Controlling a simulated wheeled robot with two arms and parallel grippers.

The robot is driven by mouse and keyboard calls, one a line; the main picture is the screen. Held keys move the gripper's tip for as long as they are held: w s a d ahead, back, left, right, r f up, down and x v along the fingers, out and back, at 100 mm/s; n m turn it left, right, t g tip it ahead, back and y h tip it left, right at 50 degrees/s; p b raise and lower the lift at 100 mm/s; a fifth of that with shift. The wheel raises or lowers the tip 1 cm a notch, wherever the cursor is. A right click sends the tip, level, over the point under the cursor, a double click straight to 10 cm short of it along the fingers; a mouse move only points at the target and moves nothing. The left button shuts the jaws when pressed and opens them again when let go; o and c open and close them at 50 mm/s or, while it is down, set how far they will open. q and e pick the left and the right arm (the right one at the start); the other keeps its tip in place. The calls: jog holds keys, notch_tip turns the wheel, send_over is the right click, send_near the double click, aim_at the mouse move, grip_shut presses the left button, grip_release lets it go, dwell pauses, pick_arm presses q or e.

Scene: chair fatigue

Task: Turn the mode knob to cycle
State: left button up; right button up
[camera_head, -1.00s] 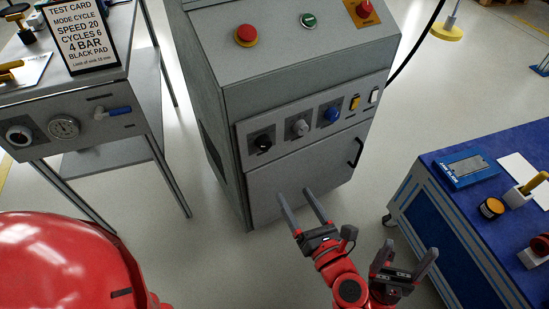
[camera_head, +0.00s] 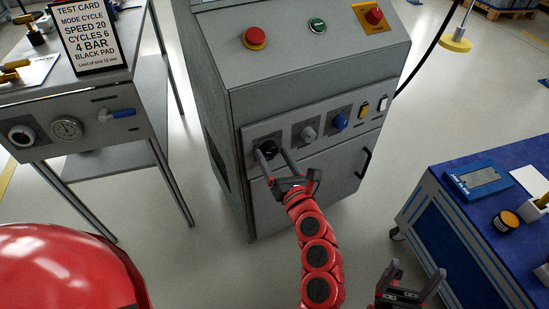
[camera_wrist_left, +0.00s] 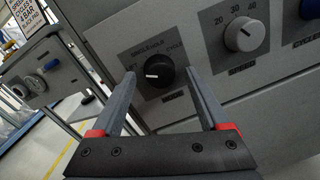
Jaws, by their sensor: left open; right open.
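The mode knob is the black knob (camera_head: 268,149) at the left end of the grey cabinet's control panel. In the left wrist view the black knob (camera_wrist_left: 159,74) has a white pointer mark directed to the left, and labels are printed around it. My left gripper (camera_head: 270,153) is open, with its fingertips one on each side of the knob. In the left wrist view my left gripper (camera_wrist_left: 164,84) frames the knob, and contact cannot be told. My right gripper (camera_head: 418,275) is open and empty low at the right, away from the cabinet.
A grey speed knob (camera_head: 308,133), a blue knob (camera_head: 340,121) and two switches sit right of the mode knob. A red button (camera_head: 254,37) is on top. A test card (camera_head: 86,37) reads mode cycle. A blue workbench (camera_head: 437,196) stands at right.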

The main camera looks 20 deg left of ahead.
pick_arm(q)
grip_shut()
dwell(0.3)
